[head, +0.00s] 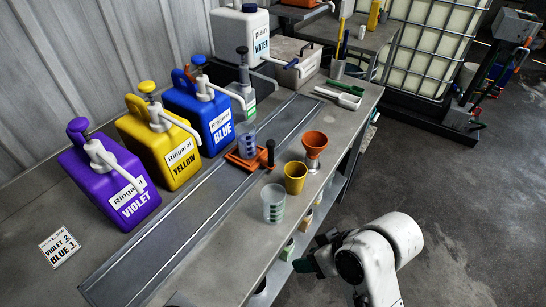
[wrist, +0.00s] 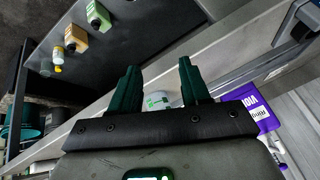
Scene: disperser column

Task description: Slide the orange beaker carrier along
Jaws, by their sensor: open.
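The orange beaker carrier (head: 240,163) sits on the dark rail track (head: 200,215) along the bench, in front of the blue jug. A clear beaker (head: 247,143) stands on it, and a black upright handle (head: 270,152) rises at its right end. My gripper (head: 303,264) is low at the bench's front edge, well apart from the carrier. In the wrist view its green fingers (wrist: 161,82) are open, with nothing held between them. A pale container with green marks (wrist: 158,101) shows beyond the fingers. The carrier cannot be made out in the wrist view.
A second clear beaker (head: 273,204), a yellow cup (head: 295,177) and an orange funnel (head: 314,146) stand near the bench's front edge. Violet (head: 108,178), yellow (head: 162,145) and blue (head: 200,110) pump jugs line the back. Small bottles (wrist: 76,38) sit on the shelf below.

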